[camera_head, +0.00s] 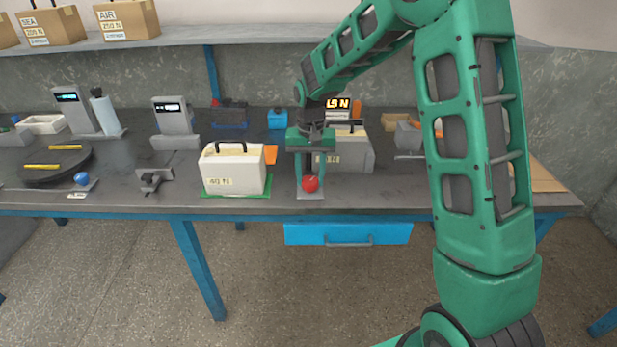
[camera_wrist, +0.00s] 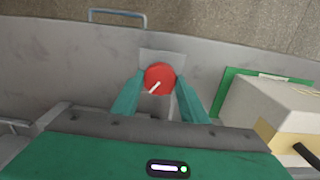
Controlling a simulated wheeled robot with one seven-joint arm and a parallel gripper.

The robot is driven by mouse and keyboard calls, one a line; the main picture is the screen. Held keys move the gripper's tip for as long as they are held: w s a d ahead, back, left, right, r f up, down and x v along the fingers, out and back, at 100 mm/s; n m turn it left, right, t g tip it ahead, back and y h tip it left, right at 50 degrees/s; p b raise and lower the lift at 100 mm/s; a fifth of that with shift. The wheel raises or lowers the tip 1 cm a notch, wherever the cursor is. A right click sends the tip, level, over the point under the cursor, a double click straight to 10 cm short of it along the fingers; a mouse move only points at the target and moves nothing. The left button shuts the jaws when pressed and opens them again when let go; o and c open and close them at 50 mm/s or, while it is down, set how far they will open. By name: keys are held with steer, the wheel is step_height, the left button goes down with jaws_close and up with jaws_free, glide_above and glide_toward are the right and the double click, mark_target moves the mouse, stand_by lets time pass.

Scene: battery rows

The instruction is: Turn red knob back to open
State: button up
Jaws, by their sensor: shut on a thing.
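The red knob (camera_head: 311,184) sits on a small grey plate (camera_head: 309,195) near the front edge of the bench. In the wrist view the round red knob (camera_wrist: 159,78) has a white pointer line, slanting from its middle toward the lower left. My gripper (camera_head: 310,180) points down over the knob. In the wrist view its two green fingers (camera_wrist: 160,92) stand on either side of the knob and are shut on it. The finger contact on the knob's sides is partly hidden by the knob itself.
A white box with a handle (camera_head: 234,168) stands on a green mat close left of the knob. A blue drawer (camera_head: 347,233) hangs below the bench edge. A small clamp (camera_head: 152,179) lies farther left.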

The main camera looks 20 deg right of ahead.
steer(key=n, duration=0.5)
steer(key=shift+w+r+n, duration=0.1)
steer(key=shift+w+n, duration=0.1)
steer(key=shift+n, duration=0.1)
steer(key=n, duration=0.5)
steer(key=shift+d+n, duration=0.1)
steer(key=shift+n, duration=0.2)
steer(key=n, duration=1)
steer(key=shift+d+n, duration=0.15)
steer(key=shift+n, duration=0.25)
steer(key=n, duration=0.5)
steer(key=shift+w, duration=0.1)
steer(key=n, duration=0.5)
steer(key=shift+n, duration=0.4)
steer(key=n, duration=0.5)
steer(key=shift+a, duration=0.2)
steer(key=shift+a+n, duration=0.1)
steer(key=shift+n, duration=2.6)
